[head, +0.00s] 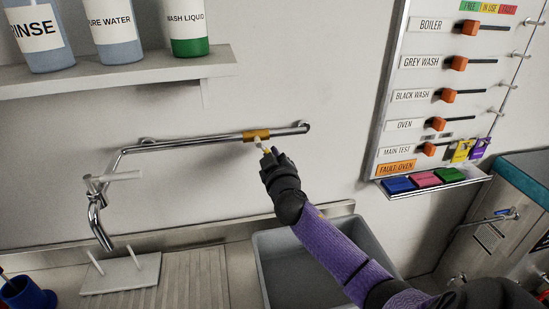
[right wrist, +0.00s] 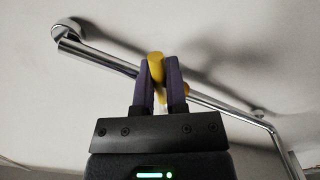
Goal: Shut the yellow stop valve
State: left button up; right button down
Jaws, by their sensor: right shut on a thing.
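The yellow stop valve (head: 256,135) sits on a chrome pipe (head: 200,140) that runs along the wall above the sink. A small lever juts from the valve down toward my right gripper (head: 266,153). In the right wrist view, my right gripper (right wrist: 160,85) has its two purple fingers shut on the yellow valve lever (right wrist: 156,68), one on each side. The fingers hide part of the valve and pipe. The lever's exact angle to the pipe is hard to tell. My left gripper is not in view.
A chrome tap (head: 98,210) hangs left, over the drainer. A shelf (head: 120,75) with labelled bottles is above left. A switch board (head: 440,90) with orange-handled levers is on the right wall. A grey sink basin (head: 275,235) lies below my arm.

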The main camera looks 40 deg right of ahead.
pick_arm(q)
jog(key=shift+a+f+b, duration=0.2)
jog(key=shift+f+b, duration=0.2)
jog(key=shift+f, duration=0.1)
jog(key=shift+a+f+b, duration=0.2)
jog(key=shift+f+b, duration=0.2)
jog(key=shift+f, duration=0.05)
pick_arm(e)
jog(key=a+m, duration=0.1)
jog(key=m, duration=0.1)
jog(key=w+m, duration=0.1)
jog(key=m, duration=0.2)
jog(key=a+f+m, duration=0.1)
jog(key=m, duration=0.1)
jog(key=shift+w+a+f+m, duration=0.1)
jog(key=shift+w+a+m, duration=0.1)
jog(key=shift+a+m, duration=0.1)
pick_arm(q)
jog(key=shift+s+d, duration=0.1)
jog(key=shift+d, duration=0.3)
pick_arm(e)
jog(key=c, duration=0.8)
grip_release()
jog(key=shift+a, duration=0.1)
jog(key=shift+o, duration=0.5)
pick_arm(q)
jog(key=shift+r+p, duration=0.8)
pick_arm(e)
jog(key=v, duration=1)
